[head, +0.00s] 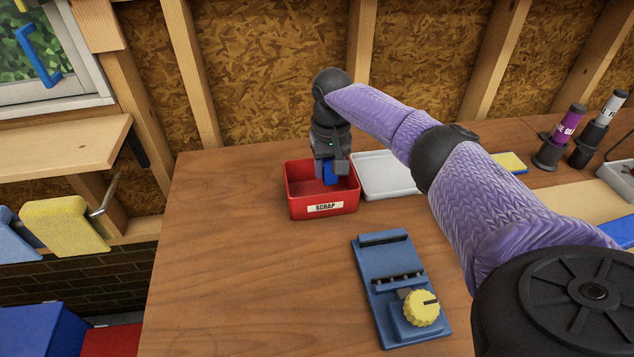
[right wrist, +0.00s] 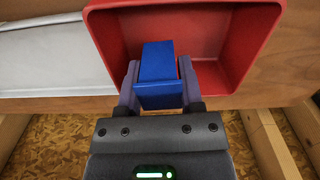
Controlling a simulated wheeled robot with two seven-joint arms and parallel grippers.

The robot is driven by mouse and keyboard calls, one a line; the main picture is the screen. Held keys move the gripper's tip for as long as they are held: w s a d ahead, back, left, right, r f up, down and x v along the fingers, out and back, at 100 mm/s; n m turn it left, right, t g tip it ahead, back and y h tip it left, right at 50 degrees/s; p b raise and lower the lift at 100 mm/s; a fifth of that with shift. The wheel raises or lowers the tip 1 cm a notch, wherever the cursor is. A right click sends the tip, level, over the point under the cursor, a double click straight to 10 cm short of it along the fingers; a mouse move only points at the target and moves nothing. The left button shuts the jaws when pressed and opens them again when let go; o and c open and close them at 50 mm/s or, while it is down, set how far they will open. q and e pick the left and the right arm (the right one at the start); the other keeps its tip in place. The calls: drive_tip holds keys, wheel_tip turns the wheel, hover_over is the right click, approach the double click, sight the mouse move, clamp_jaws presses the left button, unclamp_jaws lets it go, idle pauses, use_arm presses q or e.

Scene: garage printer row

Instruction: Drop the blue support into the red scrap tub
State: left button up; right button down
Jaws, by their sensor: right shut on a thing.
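The red scrap tub (head: 300,207) stands on the wooden workbench with a "SCRAP" label on its front; its open top also shows in the right wrist view (right wrist: 262,52). My right gripper (head: 326,172) points down over the right part of the tub. It is shut on the blue support (right wrist: 159,72), a blue block between the two fingers in the right wrist view. The support (head: 329,173) shows only partly in the head view, at the tub's opening. I cannot tell whether it touches the tub. My left gripper is not in view.
A white tray (head: 386,178) stands just right of the tub. A blue device with a yellow knob (head: 421,307) lies nearer on the bench. Upright tubes (head: 559,138) stand at the far right. The bench left of the tub is clear.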

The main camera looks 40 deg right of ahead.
drive_tip(key=shift+c, duration=0.7)
unclamp_jaws()
wheel_tip(320, 180, up, 10)
drive_tip(key=p, duration=0.3)
drive_tip(key=shift+f, duration=0.25)
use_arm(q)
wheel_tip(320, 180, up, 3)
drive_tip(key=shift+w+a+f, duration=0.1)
use_arm(e)
drive_tip(key=shift+r, duration=0.25)
